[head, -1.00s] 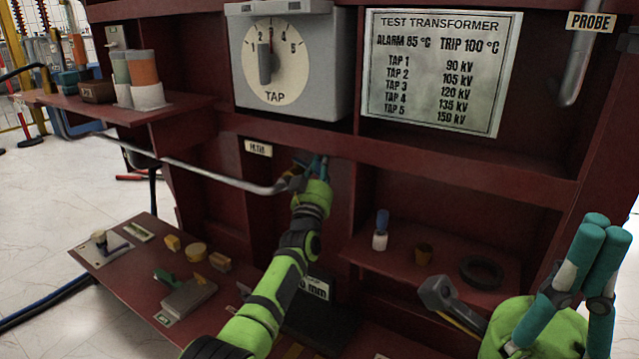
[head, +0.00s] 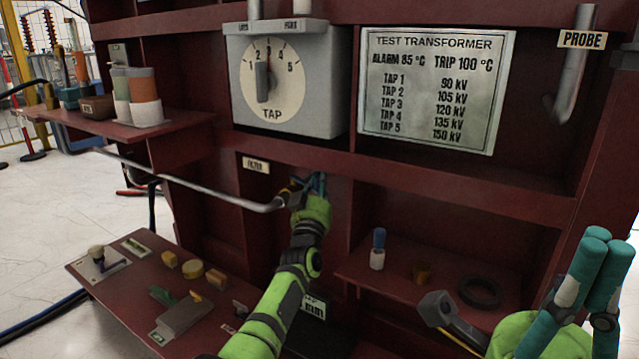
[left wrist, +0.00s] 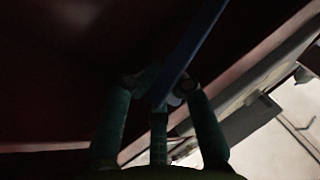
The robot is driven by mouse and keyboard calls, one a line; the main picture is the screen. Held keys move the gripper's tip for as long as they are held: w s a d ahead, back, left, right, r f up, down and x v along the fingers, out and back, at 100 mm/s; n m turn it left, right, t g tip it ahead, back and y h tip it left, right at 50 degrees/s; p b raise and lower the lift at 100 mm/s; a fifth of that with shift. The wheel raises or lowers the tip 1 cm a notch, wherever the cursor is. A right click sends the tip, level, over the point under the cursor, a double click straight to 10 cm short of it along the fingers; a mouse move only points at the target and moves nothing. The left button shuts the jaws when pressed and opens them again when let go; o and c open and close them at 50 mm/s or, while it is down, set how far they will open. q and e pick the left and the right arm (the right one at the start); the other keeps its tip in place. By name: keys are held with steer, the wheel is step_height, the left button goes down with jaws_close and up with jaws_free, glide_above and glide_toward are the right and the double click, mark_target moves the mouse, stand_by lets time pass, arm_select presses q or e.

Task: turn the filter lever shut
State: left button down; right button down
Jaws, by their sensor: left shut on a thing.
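The filter lever (left wrist: 198,42) shows in the left wrist view as a long blue bar running between my left fingers. In the head view my left gripper (head: 314,186) is in the bay under the tap box, right of the FILTER label (head: 256,165), shut on the lever. The fingers and arm hide most of the lever there, so its angle is hard to read. The fingers show dark teal in the left wrist view (left wrist: 158,95). My right gripper (head: 600,262) is at the lower right, away from the lever, its teal fingertips close together and nothing visible between them.
A grey pipe (head: 205,190) ends close beside my left gripper. The tap dial (head: 272,80) and rating plate (head: 437,88) are above. The lower left shelf (head: 120,290) holds several small parts. The right shelf (head: 355,270) holds a bottle, cup and black ring.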

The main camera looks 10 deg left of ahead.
arm_select(q)
steer(key=shift+s+d+r, duration=0.1)
steer(key=shift+d+r, duration=0.25)
steer(key=shift+r, duration=0.05)
steer(key=c, duration=1.1)
jaws_free()
steer(key=shift+a+f, duration=0.15)
steer(key=shift+a, duration=0.05)
steer(key=shift+v, duration=3.8)
steer(key=shift+d, duration=0.15)
